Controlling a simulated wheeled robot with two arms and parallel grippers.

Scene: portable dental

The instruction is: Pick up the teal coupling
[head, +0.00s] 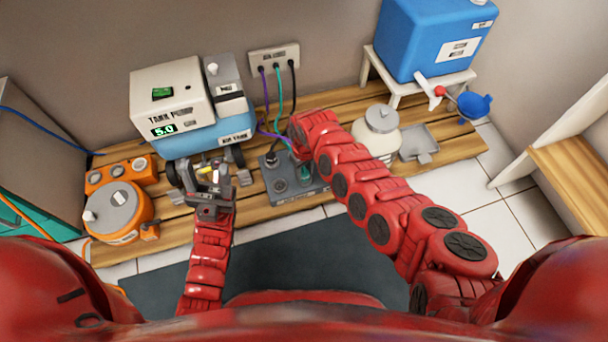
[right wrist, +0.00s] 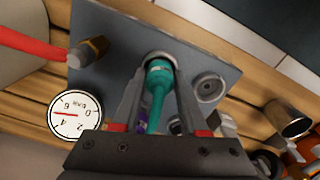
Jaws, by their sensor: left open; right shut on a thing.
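The teal coupling (right wrist: 158,82) is between the two fingers of my right gripper (right wrist: 160,71) in the right wrist view, and the gripper is shut on it. Its far end is at a round port in the grey panel (right wrist: 110,28); whether it sits in the port or just above it I cannot tell. In the head view a bit of teal (head: 304,172) shows at the grey block (head: 290,197), and my right arm hides most of the right gripper. My left gripper (head: 207,172) is open in front of the blue and white air tank unit (head: 190,140).
The panel also has a second round port (right wrist: 208,87) and a brass fitting (right wrist: 90,48) with a red hose. A pressure gauge (right wrist: 75,115) is beside it. An orange canister (head: 122,212) stands left of my left gripper. A cream pot (head: 377,130) is right of my right arm.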

